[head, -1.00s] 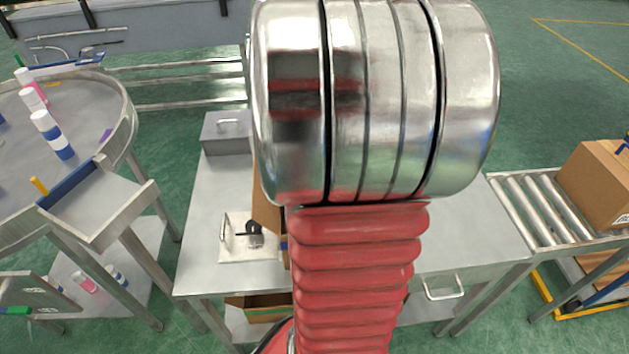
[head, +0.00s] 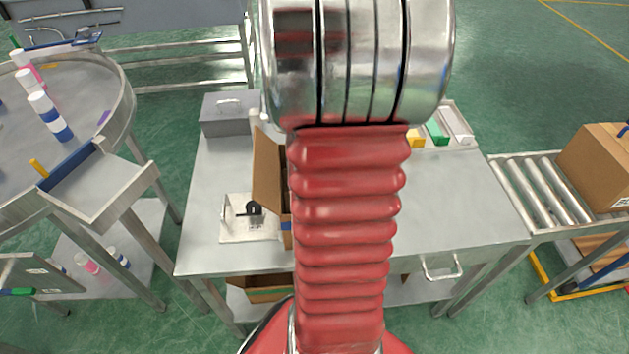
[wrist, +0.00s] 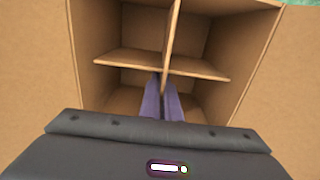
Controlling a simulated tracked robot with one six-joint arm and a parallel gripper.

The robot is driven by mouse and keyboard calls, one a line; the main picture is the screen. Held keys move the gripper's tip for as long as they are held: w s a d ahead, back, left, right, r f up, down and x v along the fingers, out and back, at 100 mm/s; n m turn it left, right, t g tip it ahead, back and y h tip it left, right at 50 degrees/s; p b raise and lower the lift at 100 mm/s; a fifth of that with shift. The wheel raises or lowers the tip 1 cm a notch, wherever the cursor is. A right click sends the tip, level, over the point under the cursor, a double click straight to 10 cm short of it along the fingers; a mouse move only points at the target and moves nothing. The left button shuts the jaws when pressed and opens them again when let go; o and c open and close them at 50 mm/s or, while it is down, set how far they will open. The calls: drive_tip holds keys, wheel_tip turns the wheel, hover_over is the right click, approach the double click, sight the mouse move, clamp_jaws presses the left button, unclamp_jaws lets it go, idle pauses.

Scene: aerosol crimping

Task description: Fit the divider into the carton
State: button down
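The brown cardboard divider (wrist: 112,58) shows in the wrist view as a cross of two panels. It sits within the open carton (wrist: 262,40), with its arms reaching towards the walls; how deep it sits I cannot tell. My gripper (wrist: 163,95) has two purple fingers, one on each side of the divider's middle panel, closed in on it. The dark gripper body covers the carton's near part. In the head view the carton (head: 266,172) stands on the table with a flap raised; my arm hides most of it, the divider and my gripper.
The metal table (head: 450,195) is clear right of my arm. A grey box (head: 226,115) stands at its back left, and a plate with a black part (head: 235,225) lies left of the carton. Small coloured boxes (head: 437,131) are at the back right. A roller conveyor (head: 540,203) stands right.

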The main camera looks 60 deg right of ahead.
drive_tip(key=shift+f, duration=1.05)
drive_tip(key=c, duration=1.9)
unclamp_jaws()
drive_tip(key=shift+r, duration=0.1)
wheel_tip(320, 180, up, 14)
drive_tip(key=shift+f, duration=0.25)
drive_tip(key=shift+s, duration=0.1)
